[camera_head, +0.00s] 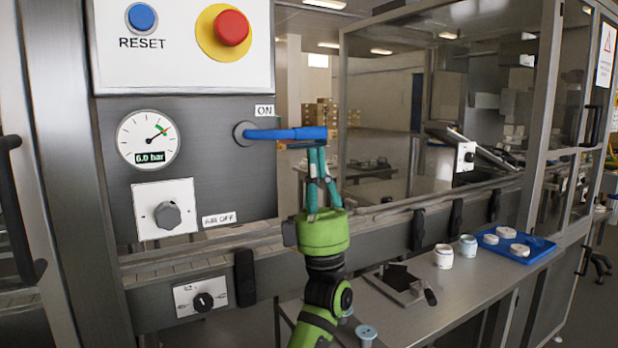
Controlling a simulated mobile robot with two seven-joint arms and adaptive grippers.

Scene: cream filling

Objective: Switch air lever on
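The blue air lever (290,133) sticks out to the right, about level, from its round pivot on the grey panel. The ON label (264,110) is just above the lever. The AIR OFF label (219,219) is well below it. My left gripper (317,152) points up under the lever's outer end. Its fingertips are close together and meet the lever's underside in the picture; whether they press on it I cannot tell. Nothing shows between the fingers. The pressure gauge (148,139) left of the lever reads 6.0 bar. My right gripper is out of view.
A grey knob (168,215) and a lower black knob (203,301) sit on the panel. A red emergency button (231,28) and blue RESET button (142,17) are above. A rail runs behind my gripper. Jars (443,257) and a blue tray (541,244) stand on the bench at right.

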